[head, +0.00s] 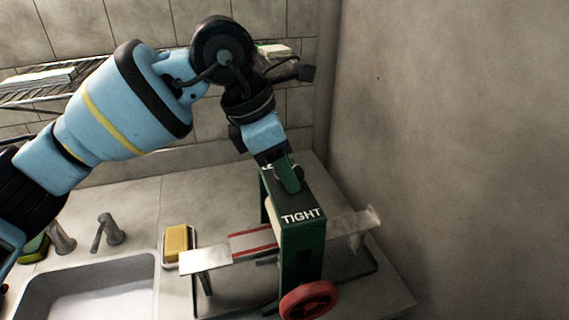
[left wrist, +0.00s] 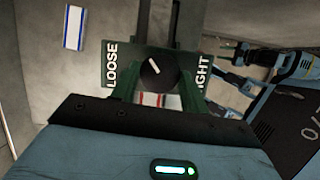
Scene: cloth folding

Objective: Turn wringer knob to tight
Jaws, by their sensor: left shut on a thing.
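The green wringer (head: 302,245) stands over the counter by the sink, with TIGHT lettered on its top. My left gripper (head: 287,178) points down at the wringer's top and is shut on the knob, which it mostly hides in the head view. In the left wrist view the round black knob (left wrist: 158,73) sits between the green fingers. Its white mark points to the upper left, nearer the LOOSE lettering (left wrist: 112,64) than the TIGHT lettering (left wrist: 202,76). What looks like my right arm shows at the right of that view; its jaws are too small and dark to read.
A red wheel (head: 308,300) is on the wringer's front. A pale board with a red-striped cloth (head: 253,242) runs through it. A yellow sponge (head: 177,241), a tap (head: 108,232) and the sink (head: 90,285) are to the left. A bare wall (head: 450,150) stands close on the right.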

